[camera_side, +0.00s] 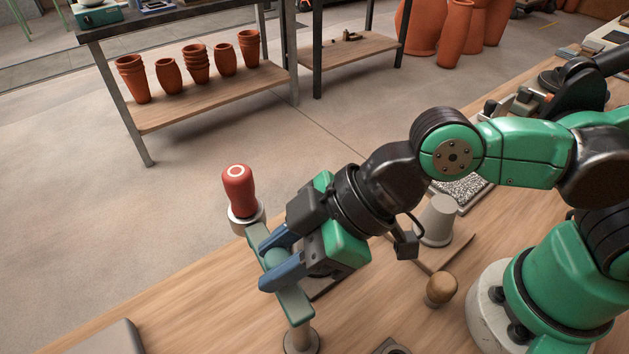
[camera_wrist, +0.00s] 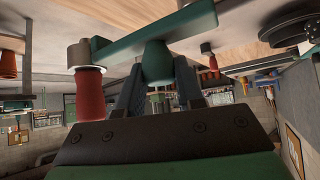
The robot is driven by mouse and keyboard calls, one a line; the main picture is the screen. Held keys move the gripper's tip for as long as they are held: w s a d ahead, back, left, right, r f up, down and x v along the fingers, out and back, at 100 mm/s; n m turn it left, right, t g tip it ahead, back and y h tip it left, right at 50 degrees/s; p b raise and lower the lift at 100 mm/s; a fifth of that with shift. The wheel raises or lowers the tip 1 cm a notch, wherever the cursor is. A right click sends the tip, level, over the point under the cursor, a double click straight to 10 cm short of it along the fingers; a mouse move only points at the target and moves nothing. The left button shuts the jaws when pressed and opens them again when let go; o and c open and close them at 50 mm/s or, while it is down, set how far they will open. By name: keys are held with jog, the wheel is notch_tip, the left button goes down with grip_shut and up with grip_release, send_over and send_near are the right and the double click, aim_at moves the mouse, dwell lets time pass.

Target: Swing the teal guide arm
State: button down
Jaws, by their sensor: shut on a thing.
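The teal guide arm (camera_side: 293,302) is a flat bar above the wooden bench, running from a round metal post (camera_side: 300,341) near the bottom edge toward the upper left. At its far end a red knob (camera_side: 238,186) stands upright in a metal collar (camera_side: 245,214). My gripper (camera_side: 266,265) reaches across the bar's middle with its blue fingers. In the wrist view, which looks upside down, my gripper (camera_wrist: 157,88) is shut on a tapered teal grip (camera_wrist: 155,60) on the bar (camera_wrist: 190,22). The red knob (camera_wrist: 90,94) shows to its left. My fingers mostly hide the grip in the side view.
A grey cone (camera_side: 436,220), a wooden ball-headed tool (camera_side: 441,289) and a granule-filled tray (camera_side: 463,191) lie on the bench (camera_side: 215,305) right of my gripper. A grey slab (camera_side: 105,338) is at lower left. Shelves with terracotta pots (camera_side: 196,64) stand beyond open floor.

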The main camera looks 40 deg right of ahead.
jog(key=shift+s+d+m+t, duration=0.1)
jog(key=shift+m+t, duration=0.2)
jog(key=shift+m, duration=0.1)
dwell(0.6)
jog(key=shift+s+d+m+t+h, duration=0.2)
jog(key=shift+m+t+h, duration=0.4)
jog(key=shift+m, duration=0.45)
jog(key=shift+s+d+m+t+h, duration=0.1)
jog(key=shift+d+m+t+h, duration=0.25)
jog(key=shift+m+h, duration=0.55)
jog(key=shift+s+d+m+t+h, duration=0.2)
jog(key=shift+m+t+h, duration=0.4)
jog(key=shift+m, duration=0.55)
jog(key=shift+d+m+h, duration=0.1)
jog(key=shift+m+h, duration=0.2)
jog(key=shift+m, duration=0.1)
jog(key=c, duration=0.6)
grip_release()
jog(key=shift+o, duration=0.2)
notch_tip(320, 180, up, 20)
